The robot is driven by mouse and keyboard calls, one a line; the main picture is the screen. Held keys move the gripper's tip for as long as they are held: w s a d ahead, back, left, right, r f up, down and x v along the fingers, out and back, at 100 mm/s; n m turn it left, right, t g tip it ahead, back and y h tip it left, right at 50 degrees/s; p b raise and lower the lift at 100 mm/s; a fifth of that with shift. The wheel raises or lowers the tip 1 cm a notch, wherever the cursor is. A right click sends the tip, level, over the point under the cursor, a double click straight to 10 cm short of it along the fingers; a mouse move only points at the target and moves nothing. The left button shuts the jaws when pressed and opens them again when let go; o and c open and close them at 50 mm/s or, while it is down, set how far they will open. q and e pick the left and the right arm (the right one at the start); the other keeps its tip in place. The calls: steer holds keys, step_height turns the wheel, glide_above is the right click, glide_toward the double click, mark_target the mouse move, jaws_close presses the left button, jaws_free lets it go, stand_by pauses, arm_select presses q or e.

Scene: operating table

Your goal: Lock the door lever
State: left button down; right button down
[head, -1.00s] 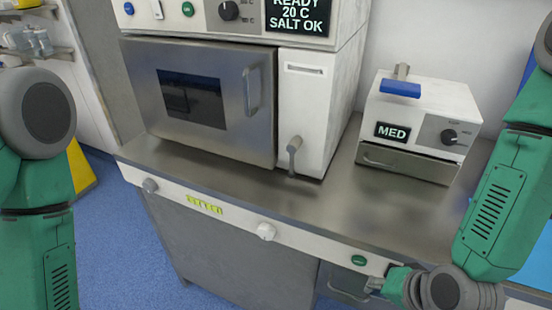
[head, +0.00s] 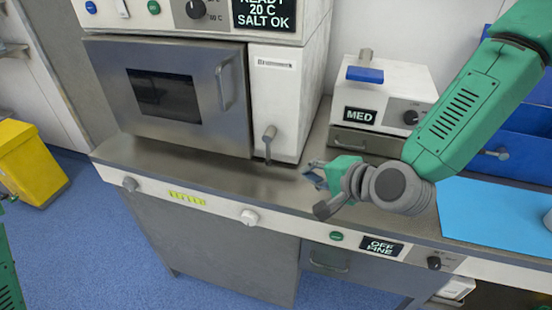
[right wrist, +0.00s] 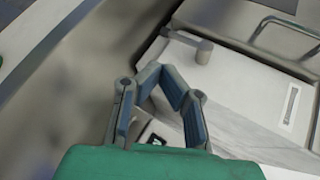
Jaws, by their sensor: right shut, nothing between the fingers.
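The grey door lever (head: 268,143) is on the white panel right of the closed steel oven door (head: 185,98). It hangs roughly straight down from its pivot. In the right wrist view the lever (right wrist: 190,43) shows beyond the fingertips, with a visible gap. My right gripper (head: 311,174) is above the counter, to the right of the lever and a little lower in the head view. Its fingers (right wrist: 163,78) are shut and empty.
A small white device marked MED (head: 395,88) stands behind my right arm. A blue drawer unit (head: 515,150) and blue mat (head: 495,215) are at the right. The steel counter (head: 215,177) is clear before the oven door. A yellow bin (head: 28,165) stands at far left.

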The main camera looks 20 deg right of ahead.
glide_toward(269, 159)
steer(key=w+f, duration=0.1)
steer(key=f, duration=0.1)
steer(key=w+a+f, duration=0.1)
steer(key=f, duration=0.1)
steer(key=shift+w+p, duration=0.3)
steer(key=w, duration=0.3)
steer(key=shift+a+p, duration=0.25)
steer(key=shift+p, duration=0.15)
steer(key=shift+w+a, duration=0.2)
steer(key=shift+w, duration=0.05)
steer(key=shift+a, duration=0.15)
